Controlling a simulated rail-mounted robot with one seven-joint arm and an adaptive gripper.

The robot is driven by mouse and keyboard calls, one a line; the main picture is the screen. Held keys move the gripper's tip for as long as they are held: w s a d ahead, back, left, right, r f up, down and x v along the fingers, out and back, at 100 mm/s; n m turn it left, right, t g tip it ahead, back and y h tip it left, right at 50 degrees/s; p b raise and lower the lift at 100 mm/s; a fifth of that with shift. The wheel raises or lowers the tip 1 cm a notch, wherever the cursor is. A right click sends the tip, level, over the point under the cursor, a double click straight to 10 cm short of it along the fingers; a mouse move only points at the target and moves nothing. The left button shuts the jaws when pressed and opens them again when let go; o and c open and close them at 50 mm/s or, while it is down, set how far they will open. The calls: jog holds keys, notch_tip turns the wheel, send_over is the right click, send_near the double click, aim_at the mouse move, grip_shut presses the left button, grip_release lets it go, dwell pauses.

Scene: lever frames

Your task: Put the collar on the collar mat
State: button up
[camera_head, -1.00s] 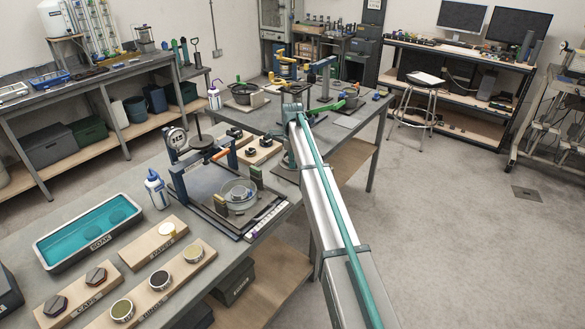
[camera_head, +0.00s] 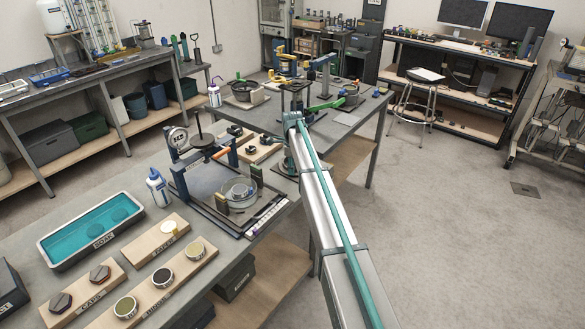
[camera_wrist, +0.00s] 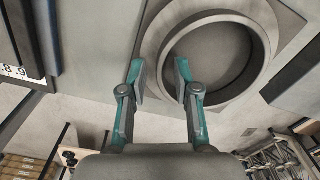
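A thick grey ring, which looks like the collar (camera_wrist: 235,96), shows large in the wrist view. It sits over a flat grey square plate (camera_wrist: 293,32); I cannot tell whether that plate is the collar mat. My gripper (camera_wrist: 160,76) has its two teal fingers apart, at the left side of the ring. The left fingertip is outside the rim and the right one overlaps the ring in the picture. Contact cannot be told. In the head view my arm hides the fingertips and most of what is beneath them.
A frame with a dial and a dark tray (camera_head: 205,183) stands left of my arm, with a clear round vessel (camera_head: 240,196) on it. A blue soak bath (camera_head: 92,238) and wooden boards (camera_head: 178,277) lie nearer. A pan (camera_head: 243,93) stands farther back.

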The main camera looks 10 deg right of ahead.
jog(key=shift+r, duration=0.1)
notch_tip(320, 180, up, 12)
jog(key=b, duration=0.3)
dwell(0.4)
jog(key=shift+s, duration=0.1)
